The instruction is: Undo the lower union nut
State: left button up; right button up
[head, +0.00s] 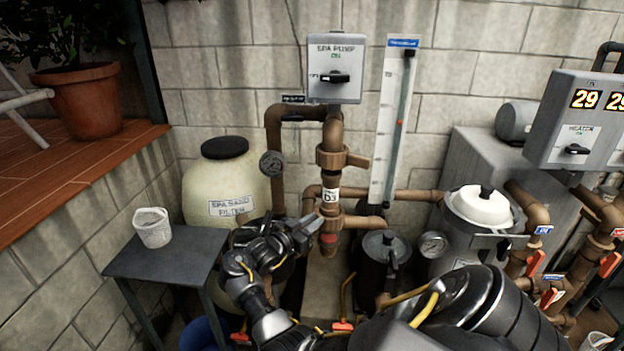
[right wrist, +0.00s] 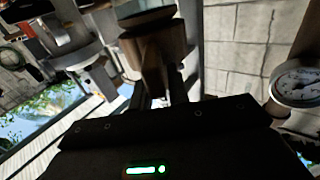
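The lower union nut (head: 345,221) is a brown winged collar on the vertical brown pipe, below the white "63" label. A similar upper union nut (head: 333,156) sits above it. My right gripper (head: 314,227) is at the left side of the lower nut. In the right wrist view, a brown lug (right wrist: 154,60) of the fitting lies in line with the fingers (right wrist: 160,95) and reaches between them. The dark picture does not show whether both fingers press on it. My left gripper is not in view.
A spa pump switch box (head: 336,85) and a tall flow gauge (head: 394,120) are on the wall behind. The spa sand filter (head: 222,180) stands left, beside a grey table (head: 135,262) with a white basket (head: 152,228). A lidded strainer pot (head: 480,207) stands right.

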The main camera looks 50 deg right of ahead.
jog(key=o, duration=0.3)
jog(key=shift+s+r, duration=0.1)
jog(key=shift+r, duration=0.25)
jog(key=shift+o, duration=0.2)
jog(key=shift+f, duration=0.2)
jog(key=shift+f, duration=0.1)
jog(key=shift+a+f, duration=0.1)
jog(key=shift+a, duration=0.25)
jog(key=a+b, duration=0.3)
jog(key=a, duration=0.7)
jog(key=shift+w+r, duration=0.2)
jog(key=shift+w, duration=0.25)
